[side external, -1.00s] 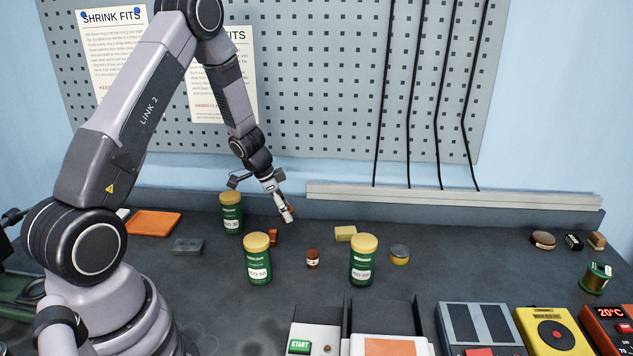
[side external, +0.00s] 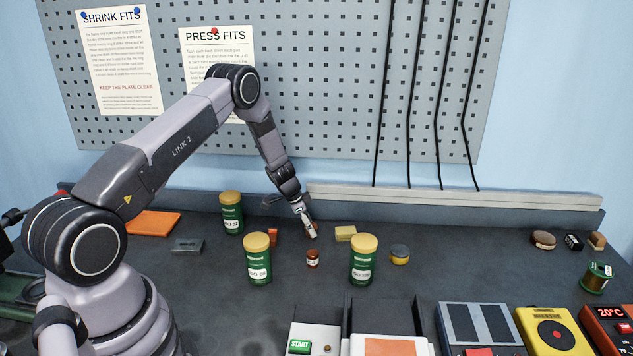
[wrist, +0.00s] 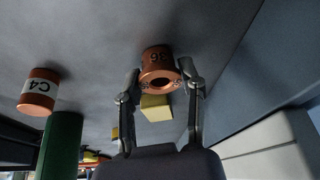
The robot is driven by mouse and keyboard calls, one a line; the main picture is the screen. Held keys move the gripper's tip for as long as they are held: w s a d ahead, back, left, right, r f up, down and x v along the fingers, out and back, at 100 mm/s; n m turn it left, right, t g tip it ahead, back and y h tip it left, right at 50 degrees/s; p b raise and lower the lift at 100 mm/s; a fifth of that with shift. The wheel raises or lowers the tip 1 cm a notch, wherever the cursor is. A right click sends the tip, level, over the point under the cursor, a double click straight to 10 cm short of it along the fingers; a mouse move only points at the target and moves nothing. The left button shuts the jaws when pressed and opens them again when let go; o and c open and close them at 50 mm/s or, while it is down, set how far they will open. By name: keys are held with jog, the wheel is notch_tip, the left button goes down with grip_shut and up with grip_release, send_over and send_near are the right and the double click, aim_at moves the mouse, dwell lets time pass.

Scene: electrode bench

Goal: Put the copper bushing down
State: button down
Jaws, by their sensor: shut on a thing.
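My gripper (side external: 309,230) is low over the back of the dark bench in the side view, between the green jars. It is shut on the copper bushing (wrist: 159,67), a short ring marked 36 with a flange and a hole. The bushing sits between both fingertips in the wrist view; in the side view it is mostly hidden by the fingers. I cannot tell whether it touches the bench. A second small copper piece with a white C4 label (wrist: 38,91) stands apart to the left in the wrist view; a small labelled copper piece (side external: 312,259) stands in front of my gripper in the side view.
Green jars with yellow lids stand close by: one front left (side external: 258,260), one front right (side external: 363,261), one back left (side external: 231,214). A yellow block (side external: 346,233) lies just right of my gripper. A low ledge (side external: 450,198) runs behind.

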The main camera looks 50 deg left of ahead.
jog(key=c, duration=0.6)
grip_release()
jog(key=shift+f, duration=0.1)
jog(key=shift+c, duration=0.2)
